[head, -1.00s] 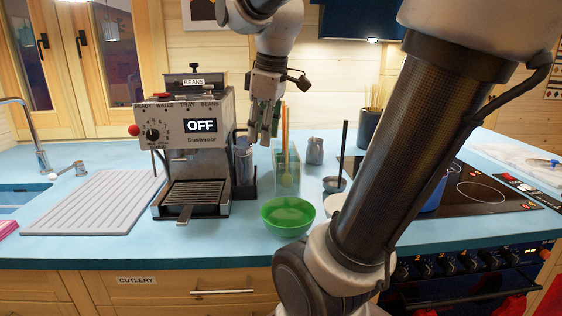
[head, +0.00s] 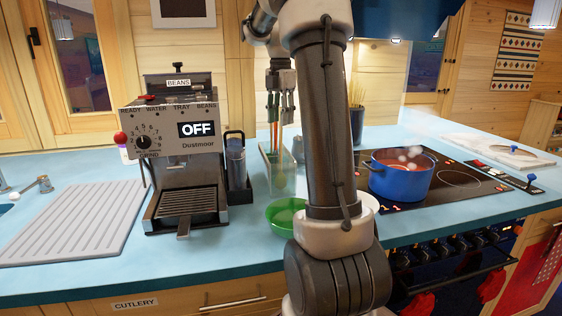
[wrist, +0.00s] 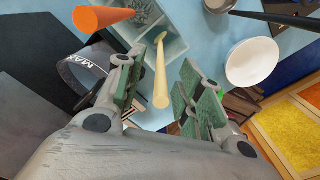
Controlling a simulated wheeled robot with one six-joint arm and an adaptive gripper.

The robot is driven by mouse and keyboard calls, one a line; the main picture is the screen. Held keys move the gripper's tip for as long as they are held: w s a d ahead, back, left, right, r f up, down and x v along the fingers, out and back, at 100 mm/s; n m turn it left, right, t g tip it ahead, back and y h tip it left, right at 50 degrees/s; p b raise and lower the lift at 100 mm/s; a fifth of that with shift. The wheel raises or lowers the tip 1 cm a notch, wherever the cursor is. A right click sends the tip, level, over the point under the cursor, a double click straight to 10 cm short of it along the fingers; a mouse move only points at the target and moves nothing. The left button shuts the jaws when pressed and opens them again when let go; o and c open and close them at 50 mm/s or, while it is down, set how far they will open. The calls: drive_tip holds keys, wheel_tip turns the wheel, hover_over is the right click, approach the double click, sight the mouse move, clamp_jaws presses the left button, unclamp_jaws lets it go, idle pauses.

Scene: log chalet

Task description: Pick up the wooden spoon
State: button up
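The wooden spoon is most likely the pale wooden handle (wrist: 161,75) in the wrist view. It rises from a clear, divided utensil holder (wrist: 172,48), and its lower end is hard to make out. My gripper (wrist: 172,60) is open, with its green-padded fingers on either side of the pale handle and visible gaps. In the head view my gripper (head: 280,112) points down over the utensil holder (head: 268,166), where the handles overlap the fingers. A thicker orange handle (wrist: 103,18) stands left of the pale one.
A coffee machine (head: 190,150) stands left of the holder. A green bowl (head: 284,212) is in front of it. A white bowl (wrist: 252,62) and a dark-handled ladle (wrist: 275,18) lie to the right. A blue pot (head: 400,180) steams on the hob.

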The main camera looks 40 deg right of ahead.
wheel_tip(320, 180, down, 3)
drive_tip(key=shift+f, duration=0.15)
clamp_jaws()
idle(0.4)
